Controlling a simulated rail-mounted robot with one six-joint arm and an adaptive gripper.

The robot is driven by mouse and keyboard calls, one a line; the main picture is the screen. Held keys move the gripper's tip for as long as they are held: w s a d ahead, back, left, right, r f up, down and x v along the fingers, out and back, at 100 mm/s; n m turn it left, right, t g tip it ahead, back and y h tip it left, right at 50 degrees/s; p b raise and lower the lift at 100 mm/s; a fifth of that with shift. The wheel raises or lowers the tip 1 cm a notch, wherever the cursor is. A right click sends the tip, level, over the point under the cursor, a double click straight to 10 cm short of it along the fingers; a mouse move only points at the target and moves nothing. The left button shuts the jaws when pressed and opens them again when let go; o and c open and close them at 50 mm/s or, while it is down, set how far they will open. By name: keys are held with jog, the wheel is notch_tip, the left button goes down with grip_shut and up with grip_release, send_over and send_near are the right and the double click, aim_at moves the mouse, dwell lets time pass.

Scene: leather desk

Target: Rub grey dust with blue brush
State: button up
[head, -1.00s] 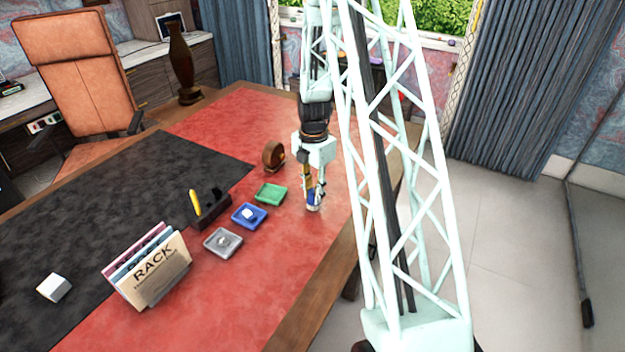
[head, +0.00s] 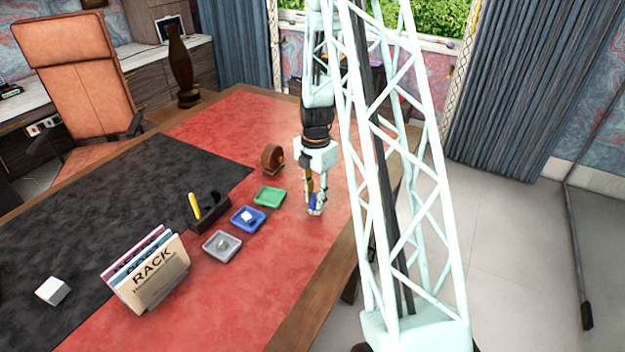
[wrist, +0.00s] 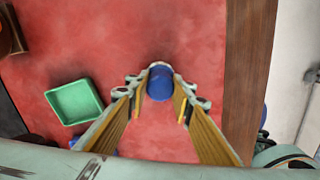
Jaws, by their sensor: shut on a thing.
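My gripper (head: 316,208) is shut on a blue brush (wrist: 160,85), holding it over the bare red desk to the right of the trays. In the wrist view the blue brush sits between the two fingertips, seen end-on; its tip is hidden. In the head view its blue side (head: 313,202) shows between the fingers; I cannot tell if it touches the desk. A grey tray (head: 209,250) holds a small grey lump (head: 221,243), perhaps the grey dust. A blue tray (head: 262,218) holds a whitish lump (head: 248,216). A green tray (head: 269,196) looks empty.
A black holder (head: 213,213) with a yellow-handled item (head: 194,205) stands left of the trays. A round brown object (head: 272,157) stands behind the green tray. The desk's wooden edge (head: 325,292) lies to the right.

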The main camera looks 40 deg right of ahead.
jog(key=shift+w+a, duration=0.2)
jog(key=shift+w, duration=0.25)
jog(key=shift+w+r, duration=0.1)
jog(key=shift+r, duration=0.1)
notch_tip(320, 180, up, 3)
jog(key=shift+f+p, duration=0.1)
jog(key=shift+p, duration=0.5)
jog(key=shift+r+p, duration=0.3)
jog(key=shift+r, duration=0.35)
jog(key=shift+r+p, duration=0.8)
jog(key=shift+r, duration=1.05)
